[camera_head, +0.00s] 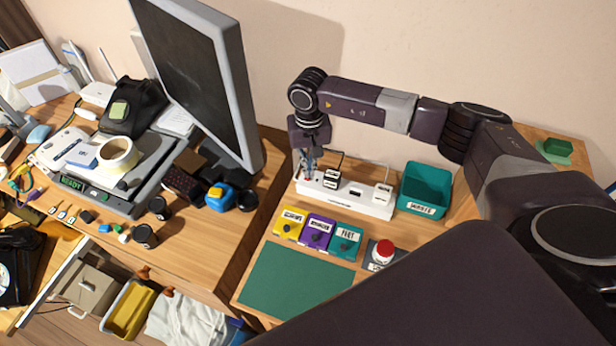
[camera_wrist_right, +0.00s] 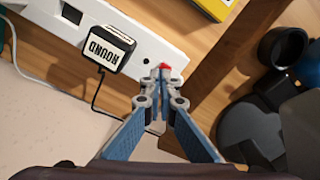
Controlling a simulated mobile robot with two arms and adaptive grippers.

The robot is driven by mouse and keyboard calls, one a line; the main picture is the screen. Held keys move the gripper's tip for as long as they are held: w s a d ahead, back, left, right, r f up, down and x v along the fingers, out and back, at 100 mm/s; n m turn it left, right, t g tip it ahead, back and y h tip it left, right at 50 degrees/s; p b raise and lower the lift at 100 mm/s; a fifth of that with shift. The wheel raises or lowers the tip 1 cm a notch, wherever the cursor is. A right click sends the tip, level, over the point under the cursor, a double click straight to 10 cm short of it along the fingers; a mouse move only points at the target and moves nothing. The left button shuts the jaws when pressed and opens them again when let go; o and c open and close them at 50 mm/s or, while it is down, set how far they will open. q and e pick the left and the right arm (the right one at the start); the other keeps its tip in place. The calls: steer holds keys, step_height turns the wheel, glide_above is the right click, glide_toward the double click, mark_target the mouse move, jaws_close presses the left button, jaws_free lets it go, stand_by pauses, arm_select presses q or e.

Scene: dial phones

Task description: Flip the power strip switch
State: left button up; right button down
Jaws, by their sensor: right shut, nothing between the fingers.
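The white power strip (camera_head: 345,195) lies on the wooden desk near the wall, with plugs seated in it. It also shows in the right wrist view (camera_wrist_right: 150,50), where a plug labelled ROUND (camera_wrist_right: 108,48) sits in it. A small red switch (camera_wrist_right: 164,66) is at the strip's end. My right gripper (camera_head: 308,172) is over the strip's left end. Its fingers are shut and empty in the right wrist view (camera_wrist_right: 158,80), with the tips at the red switch. The tips partly hide the switch, and I cannot tell whether they touch it. My left gripper is not in view.
A teal bin (camera_head: 425,190) stands right of the strip. Yellow (camera_head: 290,222), purple (camera_head: 317,231) and teal (camera_head: 345,241) labelled boxes and a red button (camera_head: 383,252) sit in front. A green mat (camera_head: 295,282) is clear. The monitor (camera_head: 195,75) stands at left.

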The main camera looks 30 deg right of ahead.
steer(key=shift+s, duration=0.15)
steer(key=shift+r+p, duration=0.55)
steer(key=shift+r, duration=0.25)
steer(key=shift+r+p, duration=1.05)
steer(key=shift+r, duration=1.5)
